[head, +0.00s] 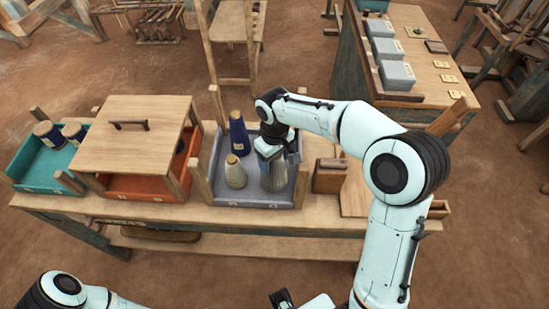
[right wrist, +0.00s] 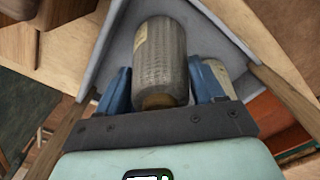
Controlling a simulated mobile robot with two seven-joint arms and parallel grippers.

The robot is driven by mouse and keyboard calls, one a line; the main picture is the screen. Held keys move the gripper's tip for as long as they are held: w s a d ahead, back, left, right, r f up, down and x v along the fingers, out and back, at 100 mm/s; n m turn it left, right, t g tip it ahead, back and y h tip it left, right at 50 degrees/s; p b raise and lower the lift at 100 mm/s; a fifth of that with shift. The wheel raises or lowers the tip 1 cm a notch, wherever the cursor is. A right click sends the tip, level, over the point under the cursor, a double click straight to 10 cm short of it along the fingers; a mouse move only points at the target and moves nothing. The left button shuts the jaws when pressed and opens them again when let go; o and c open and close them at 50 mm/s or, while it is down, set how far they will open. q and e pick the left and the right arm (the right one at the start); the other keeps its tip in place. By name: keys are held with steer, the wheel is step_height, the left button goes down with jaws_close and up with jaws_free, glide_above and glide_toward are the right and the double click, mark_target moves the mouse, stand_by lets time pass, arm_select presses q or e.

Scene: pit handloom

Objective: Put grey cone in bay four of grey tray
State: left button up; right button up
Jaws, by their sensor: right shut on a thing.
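The grey cone (head: 276,177) is upright in the front right part of the grey tray (head: 245,199). My right gripper (head: 278,152) is above it, pointing down, and is shut on its top end. In the right wrist view the grey cone (right wrist: 160,55) lies between the two blue fingers (right wrist: 158,92), with a pale label on its side. I cannot tell whether its base touches the tray floor. A cream cone (head: 235,175) stands front left in the tray and a dark blue cone (head: 238,137) behind it. My arm hides the back right part. Something of mine, perhaps the left gripper (head: 300,300), shows at the bottom edge.
An orange tray (head: 140,188) under a wooden lid (head: 135,135) stands left of the grey tray. A teal tray (head: 35,172) with cones is farther left. Wooden posts rise at the tray corners. A brown wooden block (head: 329,178) stands close right. Grey boxes (head: 396,75) sit on another bench.

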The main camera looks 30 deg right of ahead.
steer(key=o, duration=1.5)
steer(key=shift+f, duration=0.15)
arm_select(q)
steer(key=shift+f, duration=0.1)
arm_select(e)
steer(key=shift+o, duration=0.2)
arm_select(q)
steer(key=shift+w+r+p, duration=0.3)
steer(key=shift+r+p, duration=0.2)
steer(key=shift+r, duration=0.1)
steer(key=shift+w+r+p, duration=0.3)
steer(key=shift+r+p, duration=0.15)
steer(key=shift+r, duration=0.15)
arm_select(e)
step_height(320, 180, up, 12)
steer(key=shift+r, duration=0.2)
arm_select(q)
steer(key=shift+s, duration=0.1)
arm_select(e)
steer(key=shift+f, duration=0.1)
